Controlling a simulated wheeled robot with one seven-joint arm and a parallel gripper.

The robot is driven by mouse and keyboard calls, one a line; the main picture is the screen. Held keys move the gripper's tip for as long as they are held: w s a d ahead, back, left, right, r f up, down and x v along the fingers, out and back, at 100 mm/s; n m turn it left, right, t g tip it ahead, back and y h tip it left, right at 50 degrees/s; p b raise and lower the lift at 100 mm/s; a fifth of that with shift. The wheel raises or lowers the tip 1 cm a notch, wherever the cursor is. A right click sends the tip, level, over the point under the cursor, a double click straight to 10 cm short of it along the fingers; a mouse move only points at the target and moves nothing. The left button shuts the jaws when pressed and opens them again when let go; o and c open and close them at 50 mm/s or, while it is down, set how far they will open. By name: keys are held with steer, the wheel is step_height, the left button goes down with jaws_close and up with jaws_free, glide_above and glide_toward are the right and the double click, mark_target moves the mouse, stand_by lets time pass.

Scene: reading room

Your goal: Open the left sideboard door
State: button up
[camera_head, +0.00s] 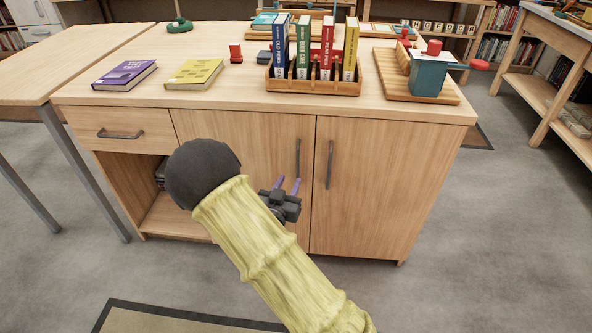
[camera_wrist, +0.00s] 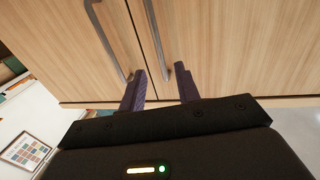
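The wooden sideboard (camera_head: 430,110) stands ahead with two doors side by side, both shut. The left door (camera_head: 235,130) has a dark vertical bar handle (camera_head: 298,158) near its right edge. The right door (camera_head: 375,190) has a matching handle (camera_head: 329,165) beside it. My gripper (camera_head: 288,185) is open and empty in front of the left door, by the lower end of its handle. In the wrist view, seemingly turned over, the left door's handle (camera_wrist: 155,35) runs down between my gripper's spread fingers (camera_wrist: 160,80). I cannot tell how deep it lies between them.
Books (camera_head: 125,75), a book rack (camera_head: 315,86) and a wooden board (camera_head: 440,96) rest on top. A drawer (camera_head: 120,131) and open shelf are at the left. A table (camera_head: 70,60) adjoins on the left. The floor (camera_head: 480,270) is clear at front right.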

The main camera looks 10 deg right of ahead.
mark_target(297, 165)
steer(key=b+x, duration=0.1)
steer(key=x, duration=0.6)
steer(key=shift+w+d, duration=0.15)
steer(key=shift+w, duration=0.1)
jaws_close()
